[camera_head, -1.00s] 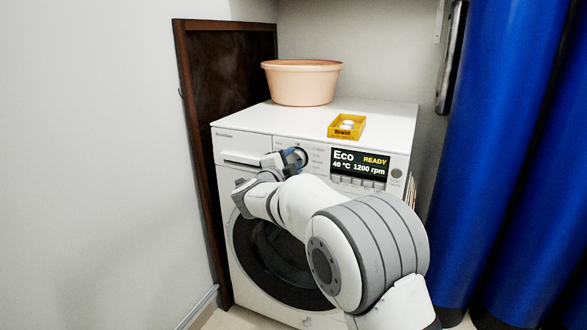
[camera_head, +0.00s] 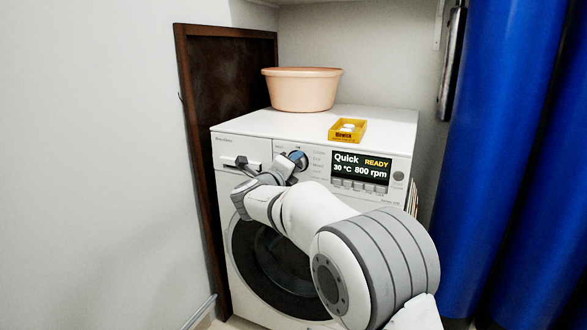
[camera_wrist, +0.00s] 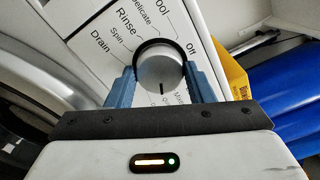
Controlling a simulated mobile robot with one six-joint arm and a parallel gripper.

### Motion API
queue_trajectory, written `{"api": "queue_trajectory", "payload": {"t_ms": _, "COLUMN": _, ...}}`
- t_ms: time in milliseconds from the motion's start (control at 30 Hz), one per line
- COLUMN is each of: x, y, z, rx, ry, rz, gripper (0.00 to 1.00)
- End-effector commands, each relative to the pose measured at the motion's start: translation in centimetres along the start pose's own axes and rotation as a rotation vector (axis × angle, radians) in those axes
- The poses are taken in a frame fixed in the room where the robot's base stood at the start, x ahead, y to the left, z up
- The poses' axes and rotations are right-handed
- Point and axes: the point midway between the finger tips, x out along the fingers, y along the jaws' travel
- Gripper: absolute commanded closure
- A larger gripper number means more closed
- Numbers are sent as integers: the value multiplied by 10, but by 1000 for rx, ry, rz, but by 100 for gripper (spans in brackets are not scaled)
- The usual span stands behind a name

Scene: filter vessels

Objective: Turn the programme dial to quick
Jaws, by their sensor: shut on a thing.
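The washing machine (camera_head: 330,126) has a display (camera_head: 361,168) that reads "Quick", "READY", "30 °C 800 rpm". The programme dial (camera_wrist: 159,72) is a round silver knob with a dark pointer line, seen in the wrist view. The line points down toward labels that my gripper partly hides. The labels Off, Rinse, Spin and Drain show around the dial's upper and left sides. My gripper (camera_wrist: 160,84) has its two blue fingers on either side of the dial and is shut on it. In the head view my gripper (camera_head: 297,159) covers most of the dial.
A yellow tray (camera_head: 359,136) with small white items and a peach basin (camera_head: 303,88) stand on the machine's top. The drawer (camera_head: 240,163) is left of the dial. A dark board (camera_head: 215,75) is at the left, blue curtains (camera_head: 505,130) at the right.

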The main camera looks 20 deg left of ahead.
Motion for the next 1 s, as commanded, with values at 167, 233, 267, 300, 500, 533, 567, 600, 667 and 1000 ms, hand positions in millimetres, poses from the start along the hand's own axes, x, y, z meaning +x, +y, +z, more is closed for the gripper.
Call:
{"api": "queue_trajectory", "payload": {"t_ms": 167, "x": 1, "y": 0, "z": -2, "rx": 52, "ry": 4, "rz": -1, "gripper": 75}}
{"api": "queue_trajectory", "payload": {"t_ms": 233, "x": 1, "y": 0, "z": -2, "rx": 63, "ry": 4, "rz": -1, "gripper": 75}}
{"api": "queue_trajectory", "payload": {"t_ms": 267, "x": 1, "y": 0, "z": -2, "rx": 66, "ry": 4, "rz": -1, "gripper": 75}}
{"api": "queue_trajectory", "payload": {"t_ms": 300, "x": 1, "y": 0, "z": -2, "rx": 70, "ry": 5, "rz": -1, "gripper": 75}}
{"api": "queue_trajectory", "payload": {"t_ms": 500, "x": 1, "y": 0, "z": -2, "rx": 76, "ry": 5, "rz": -1, "gripper": 75}}
{"api": "queue_trajectory", "payload": {"t_ms": 533, "x": 1, "y": 0, "z": -2, "rx": 76, "ry": 5, "rz": -1, "gripper": 75}}
{"api": "queue_trajectory", "payload": {"t_ms": 567, "x": 1, "y": 0, "z": -2, "rx": 75, "ry": 5, "rz": -1, "gripper": 75}}
{"api": "queue_trajectory", "payload": {"t_ms": 600, "x": 1, "y": 0, "z": -2, "rx": 75, "ry": 5, "rz": -1, "gripper": 75}}
{"api": "queue_trajectory", "payload": {"t_ms": 667, "x": 1, "y": 0, "z": -2, "rx": 75, "ry": 5, "rz": -1, "gripper": 75}}
{"api": "queue_trajectory", "payload": {"t_ms": 1000, "x": 1, "y": 0, "z": -2, "rx": 74, "ry": 3, "rz": 0, "gripper": 30}}
